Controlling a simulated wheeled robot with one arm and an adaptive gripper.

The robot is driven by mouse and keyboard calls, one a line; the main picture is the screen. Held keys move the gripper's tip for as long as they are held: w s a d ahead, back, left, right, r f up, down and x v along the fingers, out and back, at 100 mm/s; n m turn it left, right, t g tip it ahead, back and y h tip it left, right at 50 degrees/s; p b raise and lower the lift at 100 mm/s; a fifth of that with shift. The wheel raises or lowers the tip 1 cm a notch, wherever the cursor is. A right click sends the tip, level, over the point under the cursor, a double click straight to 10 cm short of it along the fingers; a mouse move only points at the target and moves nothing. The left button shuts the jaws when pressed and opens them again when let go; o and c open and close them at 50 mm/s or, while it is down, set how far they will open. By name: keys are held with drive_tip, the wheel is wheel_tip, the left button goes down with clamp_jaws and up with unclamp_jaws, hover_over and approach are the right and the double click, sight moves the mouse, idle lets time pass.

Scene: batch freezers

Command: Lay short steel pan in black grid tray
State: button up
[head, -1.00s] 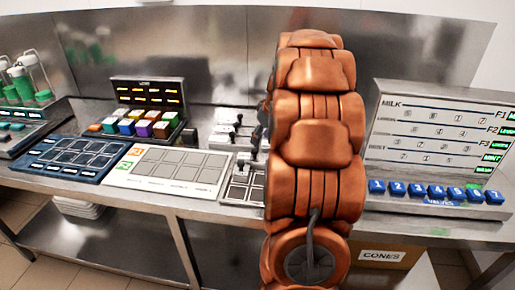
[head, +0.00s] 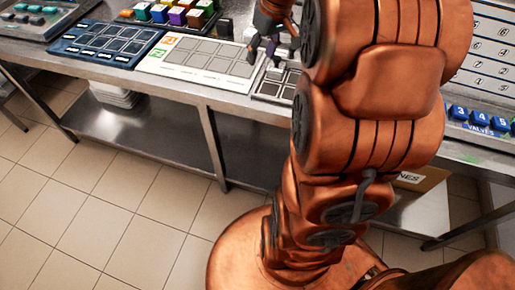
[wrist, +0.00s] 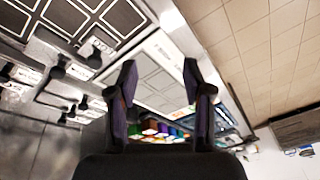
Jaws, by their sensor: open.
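The black grid tray (head: 274,91) is at the table's front edge, left of my arm in the head view. It seems to be the dark-celled panel (wrist: 108,18) at the upper left of the wrist view. Several steel pieces with black handles (wrist: 58,72) lie beside it at the wrist view's left; I cannot tell which is the short steel pan. My gripper (head: 263,48) is open and empty just above the tray's back left side. In the wrist view my gripper (wrist: 158,78) has its fingers apart with nothing between them. My arm hides the area to the right.
A white grid board (head: 205,62) lies left of the tray, and a blue grid tray (head: 105,42) farther left. A rack of coloured cubes (head: 172,14) stands behind. Blue valve buttons (head: 475,118) are at the right. The floor in front is clear.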

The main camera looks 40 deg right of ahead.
drive_tip(key=s+a+f+g, duration=0.3)
drive_tip(key=s+a, duration=0.8)
drive_tip(key=a, duration=0.4)
drive_tip(key=s+a+f, duration=0.1)
drive_tip(key=s+a, duration=0.1)
drive_tip(key=s, duration=0.4)
drive_tip(key=s+a+f+g+h, duration=0.1)
drive_tip(key=s+a+f, duration=0.1)
drive_tip(key=s, duration=0.4)
drive_tip(key=shift+s+a, duration=0.15)
